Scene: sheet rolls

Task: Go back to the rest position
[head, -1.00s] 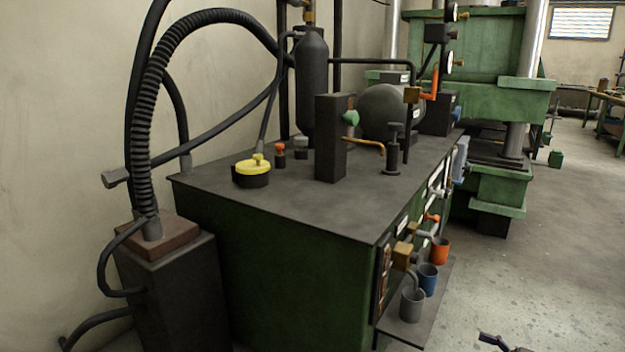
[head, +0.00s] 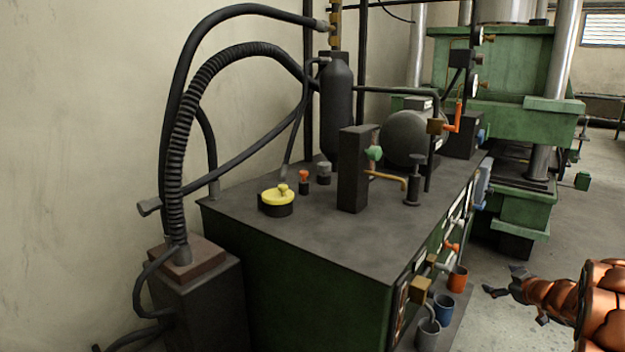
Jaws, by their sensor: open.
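My gripper (head: 507,281) is at the lower right of the head view, at the end of my orange arm. Its dark fingers are spread open with nothing between them. It is over the floor, to the right of the green machine cabinet (head: 300,285) and apart from the cups on its side shelf. Part of my arm is cut off by the right edge of the view.
A grey cup (head: 428,335), a blue cup (head: 442,308) and an orange cup (head: 458,279) stand under taps on the cabinet's right side. A yellow-lidded pot (head: 277,201) sits on its top. A large green press (head: 490,65) stands behind. Floor shows at right.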

